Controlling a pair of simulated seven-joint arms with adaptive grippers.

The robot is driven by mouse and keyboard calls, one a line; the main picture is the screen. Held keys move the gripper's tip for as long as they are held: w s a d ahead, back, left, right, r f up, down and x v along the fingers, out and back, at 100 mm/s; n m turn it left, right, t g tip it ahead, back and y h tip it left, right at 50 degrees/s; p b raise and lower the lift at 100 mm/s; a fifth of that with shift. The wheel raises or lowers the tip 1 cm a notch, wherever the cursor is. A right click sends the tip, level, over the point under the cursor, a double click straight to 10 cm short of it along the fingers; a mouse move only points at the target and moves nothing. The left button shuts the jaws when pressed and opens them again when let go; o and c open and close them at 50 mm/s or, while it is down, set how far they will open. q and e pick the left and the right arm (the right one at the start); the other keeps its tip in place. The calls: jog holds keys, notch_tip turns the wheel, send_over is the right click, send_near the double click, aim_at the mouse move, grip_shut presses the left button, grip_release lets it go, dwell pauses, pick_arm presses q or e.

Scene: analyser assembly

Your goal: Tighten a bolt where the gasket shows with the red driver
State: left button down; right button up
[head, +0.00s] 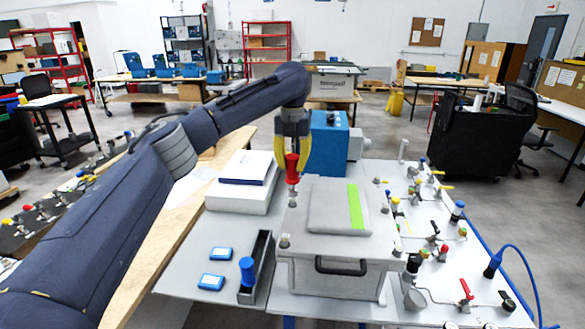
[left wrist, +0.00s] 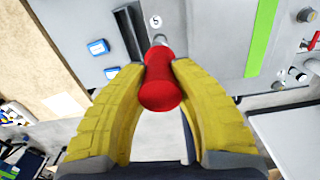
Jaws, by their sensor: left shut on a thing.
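My left gripper (head: 292,150) is shut on the red driver (head: 292,169), which points down, its grey shaft near the left edge of the analyser's lid (head: 325,205). The driver also shows between the yellow fingers (left wrist: 162,85) in the left wrist view, its tip by a round white label "5" (left wrist: 155,21). I cannot tell whether the tip touches a bolt. One bolt (head: 285,241) stands at the lid's front left corner. A bright green strip (head: 355,207) runs along the right of the raised panel; I cannot tell whether it is the gasket. My right gripper is out of view.
A blue-handled driver (head: 247,270) stands in a narrow grey holder (head: 263,252) left of the analyser. Two blue boxes (head: 220,254) lie further left. A white box (head: 240,190) stands behind them. Valves and fittings (head: 440,230) crowd the right. A blue unit (head: 328,145) stands behind.

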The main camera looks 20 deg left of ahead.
pick_arm(q)
jog(key=shift+r, duration=1.2)
